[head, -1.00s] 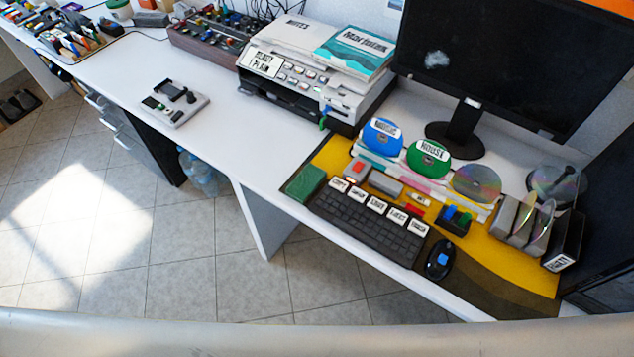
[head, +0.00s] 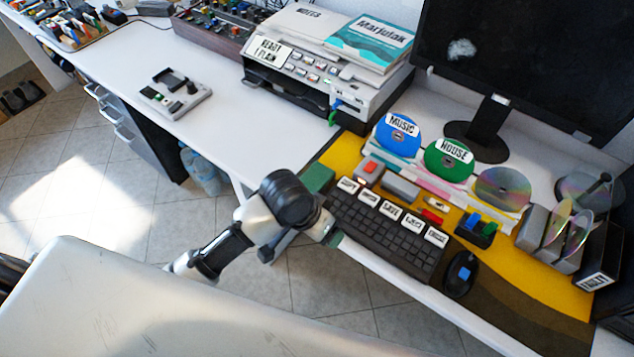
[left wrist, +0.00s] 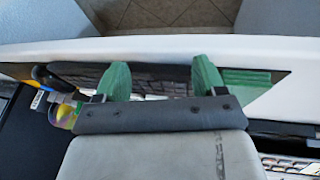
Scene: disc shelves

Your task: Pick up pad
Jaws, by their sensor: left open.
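A flat green pad (head: 318,178) lies at the left end of the dark keyboard (head: 385,225), partly hidden behind my left wrist in the head view. Green also shows beside the right-hand finger in the left wrist view, likely the same pad (left wrist: 246,79). My left gripper (head: 333,238) is at the desk's front edge, in front of the pad and keyboard. In the left wrist view its two green fingers (left wrist: 160,78) are spread apart, with a dark surface, likely the keyboard, behind the gap. Nothing is held. My right gripper is not in view.
A yellow and brown mat (head: 540,325) lies under the keyboard and mouse (head: 460,275). The printer (head: 320,85) and monitor (head: 520,60) stand behind.

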